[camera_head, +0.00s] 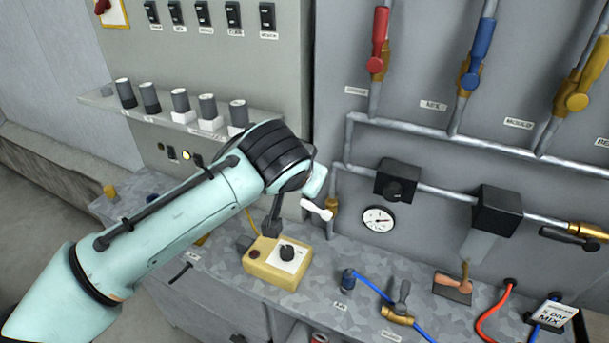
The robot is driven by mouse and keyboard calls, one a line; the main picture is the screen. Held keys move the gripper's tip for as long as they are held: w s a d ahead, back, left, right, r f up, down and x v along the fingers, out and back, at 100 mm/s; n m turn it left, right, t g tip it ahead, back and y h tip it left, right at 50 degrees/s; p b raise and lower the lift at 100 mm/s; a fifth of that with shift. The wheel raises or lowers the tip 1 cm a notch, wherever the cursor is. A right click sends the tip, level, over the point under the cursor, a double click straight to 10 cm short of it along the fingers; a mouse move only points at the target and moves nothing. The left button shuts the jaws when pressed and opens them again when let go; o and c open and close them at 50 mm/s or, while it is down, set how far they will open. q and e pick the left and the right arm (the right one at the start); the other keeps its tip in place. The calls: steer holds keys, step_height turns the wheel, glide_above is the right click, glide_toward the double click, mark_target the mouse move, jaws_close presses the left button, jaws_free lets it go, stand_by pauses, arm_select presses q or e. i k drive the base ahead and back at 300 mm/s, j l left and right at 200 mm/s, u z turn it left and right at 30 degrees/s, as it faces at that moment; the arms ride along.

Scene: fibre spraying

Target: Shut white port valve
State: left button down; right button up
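The white valve handle (317,210) sits on a brass valve body (332,206) at the lower end of a grey pipe, in the middle of the head view. The handle slants down to the right. My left arm reaches in from the left, and its wrist hangs just above and left of this handle. A dark part of my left gripper (273,222) shows below the wrist, left of the white handle and above a yellow box. The wrist hides most of this gripper, so its opening cannot be told. My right gripper is out of view.
The yellow box (278,264) with a black knob stands on the grey bench. A round gauge (378,219) and black regulators (397,181) are right of the valve. Red (379,42), blue (478,52) and yellow (583,78) handles are above. Hoses cross the bench at right.

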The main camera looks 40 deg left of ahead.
mark_target(326, 215)
steer(key=k, duration=1)
